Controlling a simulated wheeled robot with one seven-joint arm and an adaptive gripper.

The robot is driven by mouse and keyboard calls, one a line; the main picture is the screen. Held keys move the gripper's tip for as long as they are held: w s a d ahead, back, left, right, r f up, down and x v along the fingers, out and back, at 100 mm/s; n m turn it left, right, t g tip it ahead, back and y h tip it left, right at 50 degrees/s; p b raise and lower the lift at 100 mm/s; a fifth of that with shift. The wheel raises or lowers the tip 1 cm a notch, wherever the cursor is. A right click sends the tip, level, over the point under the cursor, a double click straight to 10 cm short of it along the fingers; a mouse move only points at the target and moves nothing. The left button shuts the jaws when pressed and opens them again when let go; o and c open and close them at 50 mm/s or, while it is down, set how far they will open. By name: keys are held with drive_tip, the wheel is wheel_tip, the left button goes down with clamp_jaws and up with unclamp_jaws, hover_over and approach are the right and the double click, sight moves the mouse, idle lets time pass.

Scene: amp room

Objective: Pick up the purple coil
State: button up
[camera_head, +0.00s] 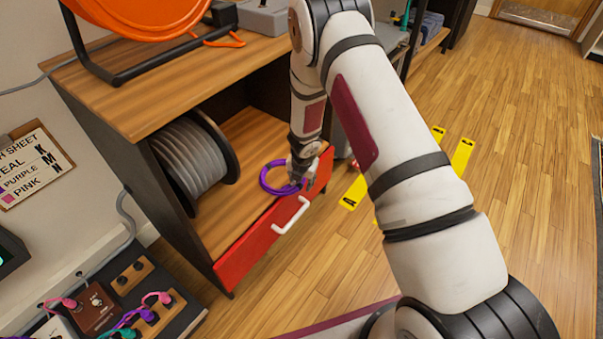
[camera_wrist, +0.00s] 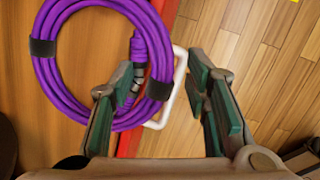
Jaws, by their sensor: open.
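The purple coil (camera_head: 267,182) is a ring of cable lying on the wooden shelf of the cabinet, close to the red front panel. In the wrist view the coil (camera_wrist: 50,90) fills the upper left, with black bands around it. My gripper (camera_head: 299,180) is at the coil's right side in the head view. In the wrist view my gripper (camera_wrist: 165,88) is open. Its left finger overlaps the coil's right edge in the picture, and its right finger is over the floor, beyond the red panel. I cannot tell whether the left finger touches the coil.
The red panel (camera_head: 246,250) with its white handle (camera_head: 291,216) edges the shelf; the handle (camera_wrist: 178,85) shows between my fingers. A grey cable spool (camera_head: 190,165) stands at the shelf's left. An orange reel (camera_head: 145,12) is on top. Open wood floor (camera_head: 530,140) lies right.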

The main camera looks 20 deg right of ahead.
drive_tip(key=v, duration=1.1)
drive_tip(key=shift+r, duration=0.25)
drive_tip(key=shift+o, duration=0.2)
